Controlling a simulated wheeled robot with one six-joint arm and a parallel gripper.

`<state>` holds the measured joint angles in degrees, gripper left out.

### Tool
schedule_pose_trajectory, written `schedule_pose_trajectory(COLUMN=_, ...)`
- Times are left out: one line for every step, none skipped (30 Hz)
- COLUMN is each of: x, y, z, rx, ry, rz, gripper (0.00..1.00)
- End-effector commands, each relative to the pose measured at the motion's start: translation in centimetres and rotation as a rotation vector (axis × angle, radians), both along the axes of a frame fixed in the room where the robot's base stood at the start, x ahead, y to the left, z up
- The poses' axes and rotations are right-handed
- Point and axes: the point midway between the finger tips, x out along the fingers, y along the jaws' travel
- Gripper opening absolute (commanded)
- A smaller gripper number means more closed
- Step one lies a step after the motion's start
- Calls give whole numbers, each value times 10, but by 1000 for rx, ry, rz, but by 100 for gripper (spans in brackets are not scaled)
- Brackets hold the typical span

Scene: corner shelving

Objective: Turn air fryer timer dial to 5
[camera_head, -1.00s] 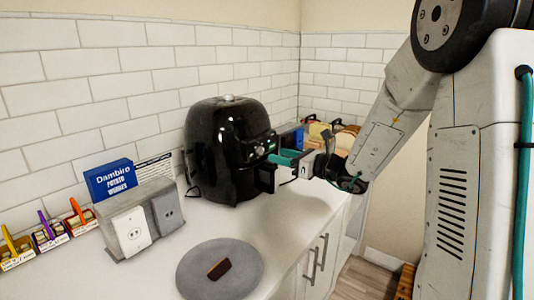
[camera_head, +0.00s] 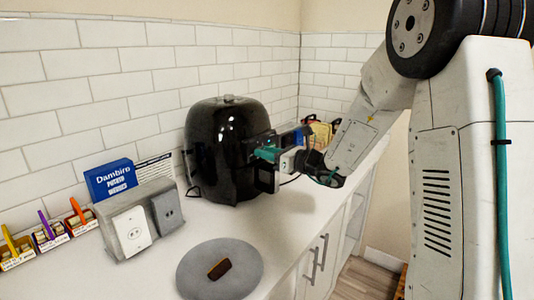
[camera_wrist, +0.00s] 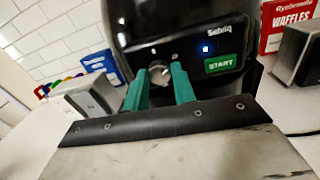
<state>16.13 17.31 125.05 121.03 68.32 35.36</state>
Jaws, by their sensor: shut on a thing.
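The black air fryer (camera_head: 218,150) stands on the counter against the tiled wall. Its front panel shows in the wrist view with a round silver dial (camera_wrist: 159,72), a blue light (camera_wrist: 206,49) and a green START button (camera_wrist: 221,64). My gripper (camera_wrist: 160,80) has its teal fingers on either side of the dial and is shut on it. In the head view my gripper (camera_head: 266,155) is at the fryer's front, where the dial is hidden. The dial's markings are too small and blurred to read, so its setting cannot be told.
A grey outlet block (camera_head: 136,219) and a blue box (camera_head: 110,180) stand left of the fryer. A round grey plate (camera_head: 242,259) with a brown item (camera_head: 219,269) lies in front. A red waffles box (camera_wrist: 286,26) shows in the wrist view.

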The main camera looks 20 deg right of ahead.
Motion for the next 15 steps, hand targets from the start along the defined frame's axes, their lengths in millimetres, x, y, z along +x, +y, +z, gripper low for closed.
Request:
schedule_pose_trajectory(x=0, y=0, z=0, rx=-2, ry=-1, rz=0, gripper=3)
schedule_pose_trajectory(x=0, y=0, z=0, rx=-3, ry=-2, rz=0, gripper=4)
schedule_pose_trajectory(x=0, y=0, z=0, rx=-8, ry=-5, rz=1, gripper=4)
schedule_pose_trajectory(x=0, y=0, z=0, rx=-12, ry=-8, rz=1, gripper=4)
schedule_pose_trajectory(x=0, y=0, z=0, rx=-17, ry=-11, rz=1, gripper=4)
schedule_pose_trajectory(x=0, y=0, z=0, rx=-27, ry=-18, rz=1, gripper=4)
schedule_pose_trajectory(x=0, y=0, z=0, rx=-35, ry=-23, rz=1, gripper=4)
schedule_pose_trajectory(x=0, y=0, z=0, rx=-45, ry=-28, rz=1, gripper=4)
schedule_pose_trajectory(x=0, y=0, z=0, rx=-61, ry=-39, rz=1, gripper=4)
schedule_pose_trajectory(x=0, y=0, z=0, rx=-73, ry=-47, rz=1, gripper=4)
schedule_pose_trajectory(x=0, y=0, z=0, rx=-89, ry=-58, rz=1, gripper=4)
schedule_pose_trajectory(x=0, y=0, z=1, rx=-110, ry=-71, rz=2, gripper=4)
schedule_pose_trajectory(x=0, y=0, z=1, rx=-129, ry=-83, rz=2, gripper=4)
schedule_pose_trajectory(x=0, y=0, z=1, rx=-148, ry=-96, rz=2, gripper=4)
schedule_pose_trajectory(x=0, y=1, z=1, rx=-175, ry=-114, rz=2, gripper=4)
